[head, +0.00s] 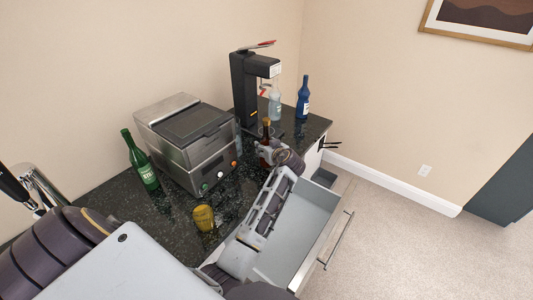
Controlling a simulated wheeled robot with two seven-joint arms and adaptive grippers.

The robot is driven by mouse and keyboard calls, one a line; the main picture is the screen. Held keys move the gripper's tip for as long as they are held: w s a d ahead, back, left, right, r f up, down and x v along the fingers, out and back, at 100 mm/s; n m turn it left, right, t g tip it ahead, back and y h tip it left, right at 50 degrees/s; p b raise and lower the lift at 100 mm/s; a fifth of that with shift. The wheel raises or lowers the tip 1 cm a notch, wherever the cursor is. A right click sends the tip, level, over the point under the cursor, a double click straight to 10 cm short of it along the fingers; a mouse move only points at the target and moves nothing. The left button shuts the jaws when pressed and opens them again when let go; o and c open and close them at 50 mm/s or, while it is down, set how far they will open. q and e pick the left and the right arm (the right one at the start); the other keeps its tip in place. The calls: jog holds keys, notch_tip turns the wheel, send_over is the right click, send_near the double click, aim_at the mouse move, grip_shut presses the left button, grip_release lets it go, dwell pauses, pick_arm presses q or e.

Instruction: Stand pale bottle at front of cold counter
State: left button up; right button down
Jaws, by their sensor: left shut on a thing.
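A pale, clear bottle (275,106) stands upright near the far end of the dark counter (312,130), just right of the black dispenser. My left arm reaches across the open drawer, and its gripper (264,149) is at an amber-brown bottle (266,130) in front of the dispenser. The gripper looks shut on that amber bottle, whose lower part is partly hidden by the fingers. The pale bottle is behind it and apart from the gripper. My right gripper is not in view.
A blue bottle (303,98) stands right of the pale one. The black dispenser (245,90), a steel machine (190,140), a green bottle (140,163) and a yellow cup-like object (203,218) occupy the counter. An open grey drawer (312,212) juts out below. Carpet at right is clear.

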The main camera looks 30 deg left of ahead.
pick_arm(q)
jog(key=shift+f+p, duration=0.3)
jog(key=shift+f, duration=1.3)
jog(key=shift+f, duration=0.15)
jog(key=o, duration=1.5)
